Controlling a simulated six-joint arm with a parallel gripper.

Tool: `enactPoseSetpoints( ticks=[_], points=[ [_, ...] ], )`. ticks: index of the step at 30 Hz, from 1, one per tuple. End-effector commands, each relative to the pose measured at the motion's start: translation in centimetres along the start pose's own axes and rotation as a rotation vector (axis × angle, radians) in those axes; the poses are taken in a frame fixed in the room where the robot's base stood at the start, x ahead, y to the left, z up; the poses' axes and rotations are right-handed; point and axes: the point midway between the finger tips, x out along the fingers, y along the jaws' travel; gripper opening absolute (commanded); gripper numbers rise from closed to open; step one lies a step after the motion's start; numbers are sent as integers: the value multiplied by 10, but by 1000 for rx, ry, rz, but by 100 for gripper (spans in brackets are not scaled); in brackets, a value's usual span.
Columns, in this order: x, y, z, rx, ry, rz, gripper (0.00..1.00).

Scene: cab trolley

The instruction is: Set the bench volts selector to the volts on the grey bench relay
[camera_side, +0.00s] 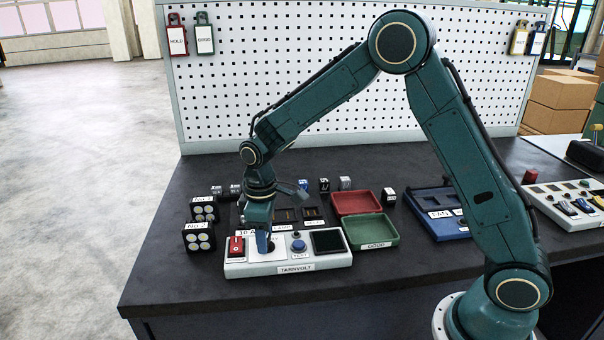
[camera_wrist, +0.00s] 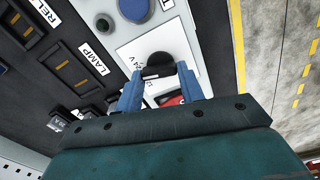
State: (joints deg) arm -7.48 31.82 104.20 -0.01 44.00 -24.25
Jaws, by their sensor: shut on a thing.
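The bench volts selector is a black round knob (camera_wrist: 160,64) on the white bench box (camera_side: 290,267). "24 V" is printed beside the knob in the wrist view; its pointer direction is not clear. My gripper (camera_side: 264,248) points down onto the box, and in the wrist view its blue fingers (camera_wrist: 159,88) are shut on the knob. Small relay-like blocks stand behind the box; a grey one (camera_side: 345,183) is near the red tray, and their markings are too small to read. I cannot tell which is the grey bench relay.
The box also has a red switch (camera_side: 236,246), a blue button (camera_side: 298,245) and a dark display (camera_side: 327,241). Red (camera_side: 357,202) and green (camera_side: 371,231) trays stand right of it. Lamp blocks (camera_side: 199,237) stand left. A blue tray (camera_side: 452,228) lies further right.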

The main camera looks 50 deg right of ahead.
Motion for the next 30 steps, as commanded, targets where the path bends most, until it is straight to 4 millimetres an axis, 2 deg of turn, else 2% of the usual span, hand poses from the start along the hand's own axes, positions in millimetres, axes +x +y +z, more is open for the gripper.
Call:
enactPoseSetpoints(
  ticks=[12, 29, 30],
  points=[
    [-1, 1, 1, 263, 0, 0, 15],
    [-1, 2, 1, 311, 1, 1, 15],
    [-1, 2, 1, 311, 1, 1, 42]
  ],
)
